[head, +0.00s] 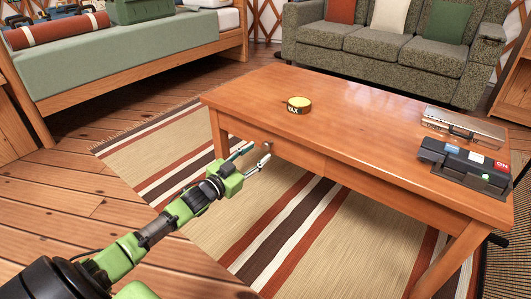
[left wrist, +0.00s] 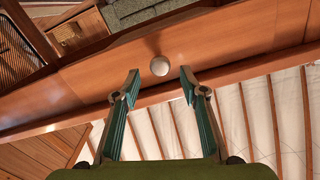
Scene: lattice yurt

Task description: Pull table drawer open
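The wooden table (head: 370,118) stands on the striped rug. Its drawer front (head: 290,153) is in the near side, under the top at the left, and looks flush with the frame. My left gripper (head: 258,153) is in front of this drawer, open and empty. In the left wrist view the drawer front (left wrist: 225,40) fills the upper part, and a round pale knob (left wrist: 160,66) sits centred between the two spread fingertips. I cannot tell whether the fingertips reach past the knob; no finger visibly touches it. My right gripper is in neither view.
A yellow-topped wax tin (head: 299,104), a metal case (head: 463,127) and a dark device (head: 465,163) are on the table top. A sofa (head: 390,50) stands behind and a bed (head: 120,62) at the left. The rug (head: 210,228) before the table is clear.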

